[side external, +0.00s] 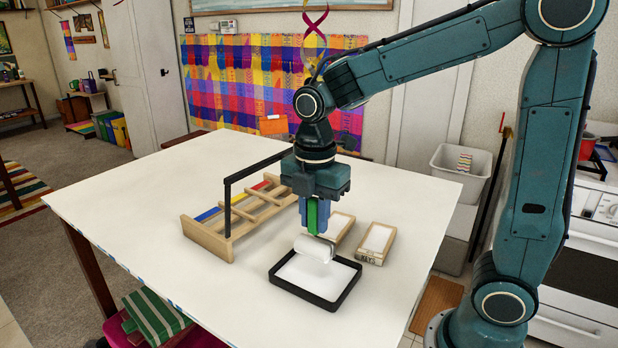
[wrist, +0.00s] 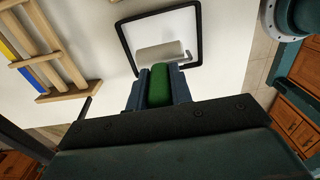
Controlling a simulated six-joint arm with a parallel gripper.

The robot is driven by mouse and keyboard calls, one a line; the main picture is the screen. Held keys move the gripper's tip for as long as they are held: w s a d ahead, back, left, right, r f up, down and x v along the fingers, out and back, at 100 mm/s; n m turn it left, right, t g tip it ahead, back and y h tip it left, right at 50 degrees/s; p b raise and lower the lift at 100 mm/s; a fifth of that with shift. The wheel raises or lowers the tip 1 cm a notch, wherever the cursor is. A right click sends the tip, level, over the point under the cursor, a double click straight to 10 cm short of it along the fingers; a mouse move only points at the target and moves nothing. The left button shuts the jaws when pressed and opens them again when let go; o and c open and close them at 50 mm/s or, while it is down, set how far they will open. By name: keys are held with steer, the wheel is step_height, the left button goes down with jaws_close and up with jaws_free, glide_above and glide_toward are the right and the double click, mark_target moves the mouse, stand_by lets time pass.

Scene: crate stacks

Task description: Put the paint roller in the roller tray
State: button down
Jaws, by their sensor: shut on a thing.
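The paint roller has a white sleeve (side external: 315,247) and a green handle (side external: 312,216). My gripper (side external: 310,220) is shut on the green handle, which points up, with the sleeve at the lower end. The black-rimmed roller tray (side external: 282,283) with a pale floor lies on the table below. The sleeve is over the back part of the tray; I cannot tell if it touches the floor. In the wrist view the white sleeve (wrist: 160,52) shows inside the outline of the tray rim (wrist: 128,50), and the green handle (wrist: 158,88) sits between my gripper's fingers (wrist: 160,85).
A wooden rack (side external: 207,240) with coloured strips and a black upright frame stands left of the tray. Two small wooden boxes with white tops, one at the right (side external: 376,243), sit behind the tray. The white table (side external: 130,215) is clear at the front left.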

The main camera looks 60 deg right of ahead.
mark_target(314, 235)
steer(key=shift+f, duration=2.15)
steer(key=shift+f, duration=0.15)
steer(key=c, duration=1.3)
jaws_free()
steer(key=shift+o, duration=0.2)
step_height(314, 235, up, 12)
steer(key=shift+r, duration=0.2)
